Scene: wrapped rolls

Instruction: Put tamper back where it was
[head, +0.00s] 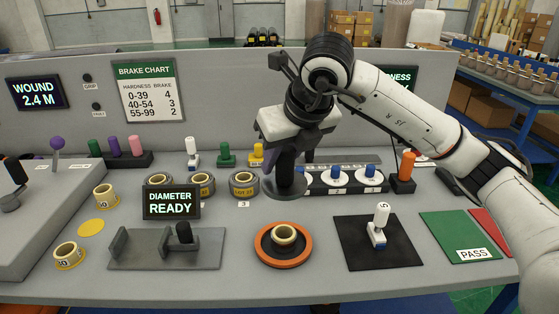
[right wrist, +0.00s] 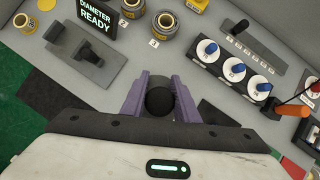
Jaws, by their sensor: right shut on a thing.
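The tamper (head: 286,186) is a dark upright piece with a wide round base, behind the orange round plate (head: 262,255) in the head view. My right gripper (head: 293,157) is above it and shut on its upper part. In the right wrist view the black round top of the tamper (right wrist: 160,98) sits between the two purple fingers. The gripper hides much of it, and I cannot tell whether its base touches the table. A wrapped roll (head: 284,236) stands on the orange plate. My left gripper is not in view.
A dial panel with blue knobs (head: 338,178) stands close right of the tamper. A roll (head: 243,185) stands close left. The diameter gauge (head: 170,203), a black mat with a white-handled tool (head: 378,228) and a green PASS mat (head: 455,233) lie around. Grey table is clear between them.

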